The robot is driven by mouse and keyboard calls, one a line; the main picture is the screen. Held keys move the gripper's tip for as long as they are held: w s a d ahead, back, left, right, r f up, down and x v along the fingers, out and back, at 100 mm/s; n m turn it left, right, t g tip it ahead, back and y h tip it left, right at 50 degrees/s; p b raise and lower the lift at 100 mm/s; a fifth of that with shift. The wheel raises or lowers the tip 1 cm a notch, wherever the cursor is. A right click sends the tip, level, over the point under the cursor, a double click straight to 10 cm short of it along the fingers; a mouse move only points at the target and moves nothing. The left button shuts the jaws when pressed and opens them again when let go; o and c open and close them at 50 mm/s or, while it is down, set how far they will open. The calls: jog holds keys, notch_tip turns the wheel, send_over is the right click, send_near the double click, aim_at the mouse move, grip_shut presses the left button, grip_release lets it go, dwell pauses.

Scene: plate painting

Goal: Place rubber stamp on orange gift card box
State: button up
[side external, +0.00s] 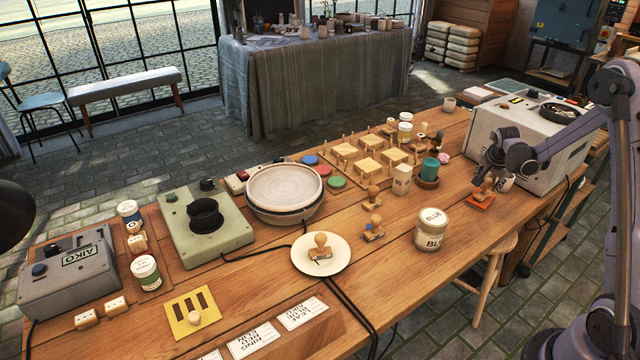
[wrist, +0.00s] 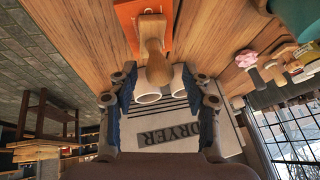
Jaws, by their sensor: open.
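An orange gift card box (side external: 476,205) lies flat near the right part of the table's front edge; it also shows at the top of the wrist view (wrist: 127,14). A wooden rubber stamp (side external: 484,188) stands on it, seemingly upright. In the wrist view the stamp (wrist: 152,45) has its base over the orange box and its rounded knob towards my fingers. My gripper (side external: 490,168) is above and close to the stamp. In the wrist view my gripper's fingers (wrist: 158,83) are spread apart, one either side of the knob, with gaps visible.
A white dryer box (side external: 510,128) stands just behind my gripper. A small white cup (side external: 507,184) sits beside the orange box. Other wooden stamps stand on a white plate (side external: 338,262) and on the table nearby. A BLUE jar (side external: 432,230) stands to the left.

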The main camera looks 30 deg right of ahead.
jog(key=v, duration=1)
jog(key=a+r+n+t+y, duration=0.1)
jog(key=a+r+n, duration=0.3)
jog(key=a, duration=0.6)
jog(key=a+r+n+t+y, duration=0.1)
jog(key=a+r+n, duration=0.3)
jog(key=a, duration=0.6)
jog(key=s+a+n+t+y, duration=0.1)
jog(key=s+a+n, duration=0.3)
jog(key=a, duration=0.4)
jog(key=s+a+n+t+y, duration=0.1)
jog(key=s+a+n+y, duration=0.1)
jog(key=s+a+n, duration=0.3)
jog(key=s+a, duration=0.1)
jog(key=a, duration=0.2)
jog(key=shift+a+f+n, duration=0.3)
jog(key=shift+a+f, duration=0.05)
jog(key=shift+f, duration=0.05)
